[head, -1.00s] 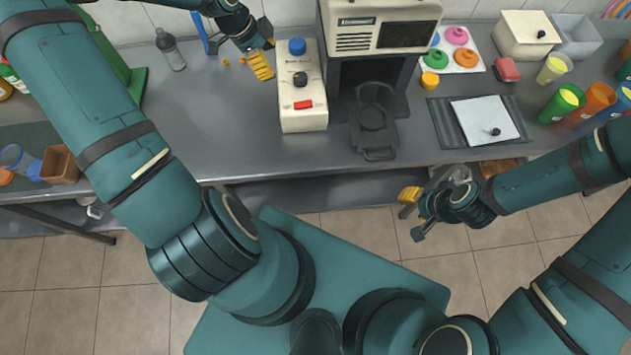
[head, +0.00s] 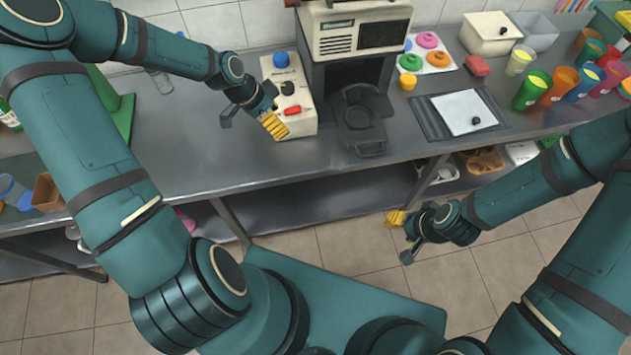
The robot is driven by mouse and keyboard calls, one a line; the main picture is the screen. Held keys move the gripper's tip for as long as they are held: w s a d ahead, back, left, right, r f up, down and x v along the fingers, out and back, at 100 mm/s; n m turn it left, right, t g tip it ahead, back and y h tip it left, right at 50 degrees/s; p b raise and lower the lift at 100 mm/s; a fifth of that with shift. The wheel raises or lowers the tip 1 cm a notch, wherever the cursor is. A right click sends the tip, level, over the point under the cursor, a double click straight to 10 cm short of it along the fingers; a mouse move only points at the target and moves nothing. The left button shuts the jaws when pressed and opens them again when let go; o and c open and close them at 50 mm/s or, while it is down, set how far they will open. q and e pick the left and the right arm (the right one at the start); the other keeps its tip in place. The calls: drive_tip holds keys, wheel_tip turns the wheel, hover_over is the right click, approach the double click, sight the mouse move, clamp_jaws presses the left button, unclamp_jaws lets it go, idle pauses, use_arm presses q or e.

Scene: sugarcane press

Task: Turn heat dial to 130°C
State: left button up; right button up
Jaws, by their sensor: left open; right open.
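A white control box (head: 303,123) stands on the counter. It has a blue knob (head: 281,59) at the back, a black dial (head: 287,88) in the middle and a red switch (head: 293,110) toward the front. The temperature marks are too small to read. My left gripper (head: 250,122) is open and empty at the left front side of the box. Its yellow finger pad overlaps the box's left edge in the picture; I cannot tell whether it touches. My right gripper (head: 398,238) is open and empty, in front of the counter's edge and away from the box.
A press machine (head: 356,32) stands right of the box, with a dark tray (head: 362,120) in front. The counter's front strip (head: 225,175) is clear.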

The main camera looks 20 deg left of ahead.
use_arm(q)
drive_tip(key=s+d+f+n+b, duration=0.4)
drive_tip(key=s+d+f+n, duration=0.2)
drive_tip(key=d+f, duration=0.4)
drive_tip(key=shift+d+f+g, duration=0.3)
drive_tip(key=shift+d+f, duration=0.1)
drive_tip(key=shift+d, duration=1.25)
drive_tip(key=shift+s, duration=0.1)
